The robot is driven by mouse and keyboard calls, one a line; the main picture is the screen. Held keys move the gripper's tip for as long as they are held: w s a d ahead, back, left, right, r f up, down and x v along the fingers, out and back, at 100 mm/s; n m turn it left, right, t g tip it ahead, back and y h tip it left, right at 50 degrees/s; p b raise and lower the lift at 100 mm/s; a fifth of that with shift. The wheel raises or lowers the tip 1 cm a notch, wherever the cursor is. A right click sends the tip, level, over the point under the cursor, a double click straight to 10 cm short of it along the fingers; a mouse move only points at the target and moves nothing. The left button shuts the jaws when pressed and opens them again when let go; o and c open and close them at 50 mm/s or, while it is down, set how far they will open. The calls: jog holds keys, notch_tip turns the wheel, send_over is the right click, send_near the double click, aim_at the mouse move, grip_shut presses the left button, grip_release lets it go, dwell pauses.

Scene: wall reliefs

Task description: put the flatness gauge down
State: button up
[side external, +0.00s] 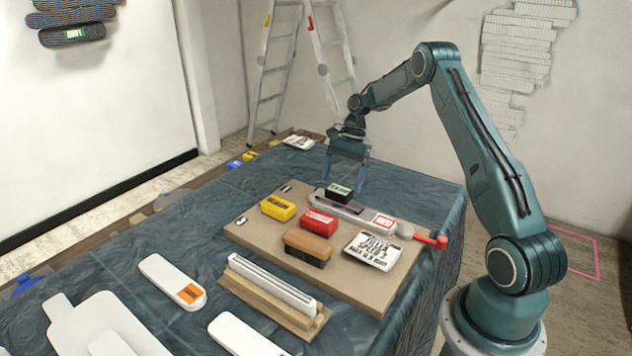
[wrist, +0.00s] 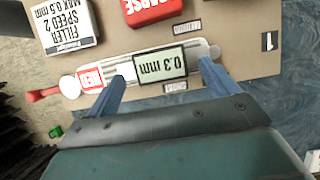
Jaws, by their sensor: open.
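The flatness gauge, a long grey bar with a black-framed display reading 0.3 mm (wrist: 160,65), lies on the tan board (side external: 245,235). Its dark display box (side external: 340,193) stands near the board's back edge in the side view. A red-lettered label (side external: 383,221) and a round disc with a red handle (side external: 430,241) show at the other end. My gripper (side external: 344,181) is open and empty on the far side of the display box. In the wrist view its fingertips (wrist: 161,72) show on either side of the display. I cannot tell whether they touch the bar.
Yellow (side external: 278,208) and red (side external: 318,222) blocks, a wooden-backed brush (side external: 307,247) and a filler box (side external: 372,250) sit on the board. A white bar on a wooden base (side external: 272,291) and white tools (side external: 172,280) lie in front. The blue cloth behind is mostly clear.

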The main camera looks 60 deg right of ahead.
jog(key=shift+v, duration=2.45)
jog(key=s+a+r+n+t+h, duration=0.1)
jog(key=s+a+r+n, duration=0.25)
jog(key=a+r, duration=0.55)
jog(key=s+a+r+n+t+h, duration=0.1)
jog(key=s+a+r+n, duration=0.3)
jog(key=a+r, duration=0.55)
jog(key=s+a+n+t+h, duration=0.1)
jog(key=s+a+n, duration=0.3)
jog(key=s, duration=0.6)
jog(key=s+a+n+t+h, duration=0.1)
jog(key=s+a+n+t, duration=0.1)
jog(key=s+a+n, duration=0.3)
jog(key=s+n, duration=0.1)
jog(key=s, duration=0.3)
jog(key=shift+s+f+t, duration=0.3)
jog(key=shift+s, duration=0.05)
jog(key=shift+o, duration=0.4)
jog(key=shift+n, duration=0.25)
